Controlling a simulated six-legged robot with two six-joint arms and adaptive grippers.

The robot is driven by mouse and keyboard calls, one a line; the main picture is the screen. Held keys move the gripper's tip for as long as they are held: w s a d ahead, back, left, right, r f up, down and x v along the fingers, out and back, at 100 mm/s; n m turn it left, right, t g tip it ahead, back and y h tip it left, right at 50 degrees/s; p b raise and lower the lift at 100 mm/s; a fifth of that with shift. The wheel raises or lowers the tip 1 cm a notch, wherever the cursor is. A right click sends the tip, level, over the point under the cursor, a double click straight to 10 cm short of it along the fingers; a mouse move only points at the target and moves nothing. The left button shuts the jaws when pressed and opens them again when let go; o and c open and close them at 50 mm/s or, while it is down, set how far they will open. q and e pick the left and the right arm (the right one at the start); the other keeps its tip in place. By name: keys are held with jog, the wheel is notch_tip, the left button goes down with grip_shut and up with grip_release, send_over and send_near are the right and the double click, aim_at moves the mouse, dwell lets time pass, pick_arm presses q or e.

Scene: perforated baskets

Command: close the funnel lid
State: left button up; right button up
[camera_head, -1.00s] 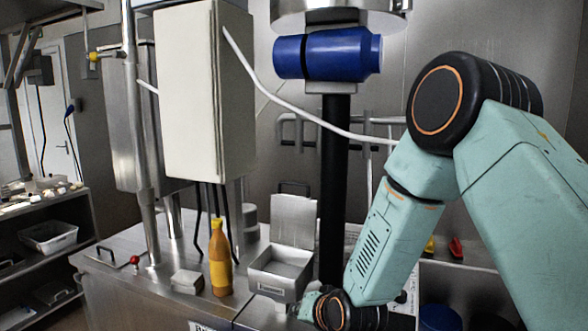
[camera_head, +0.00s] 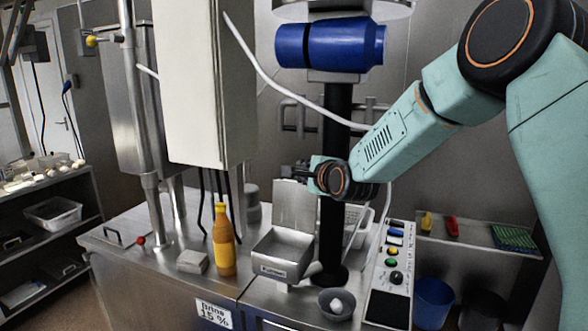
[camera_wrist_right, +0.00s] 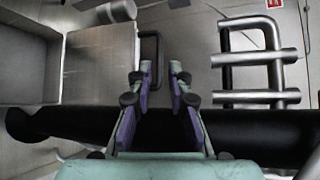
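The metal funnel (camera_head: 283,256) is a square open tray on the steel machine top. Its flat lid (camera_head: 296,204) stands upright at the funnel's back edge, so the funnel is open. In the right wrist view the lid (camera_wrist_right: 100,65) is a grey panel left of the fingers, with a dark bar handle (camera_wrist_right: 151,48) on its edge. My right gripper (camera_head: 296,170) is at the lid's top edge and covers the handle in the head view.
A black column (camera_head: 333,215) stands right beside the funnel, close to my right wrist. An orange bottle (camera_head: 223,245) and a small metal block (camera_head: 192,262) stand left of the funnel. A bowl (camera_head: 336,304) and a button panel (camera_head: 392,265) are at the right. Bent pipes (camera_wrist_right: 258,60) run along the wall.

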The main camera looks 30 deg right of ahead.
aim_at(298, 182)
jog(key=x, duration=0.2)
jog(key=p+x, duration=0.1)
jog(key=x, duration=0.2)
jog(key=shift+d+f, duration=0.1)
jog(key=shift+d, duration=0.15)
jog(key=shift+w+a+f, duration=0.1)
jog(key=shift+w+a, duration=0.15)
jog(key=shift+w, duration=0.4)
jog(key=shift+d+f, duration=0.1)
jog(key=shift+d, duration=0.2)
jog(key=shift+a, duration=0.25)
grip_shut()
jog(key=shift+w+d, duration=0.1)
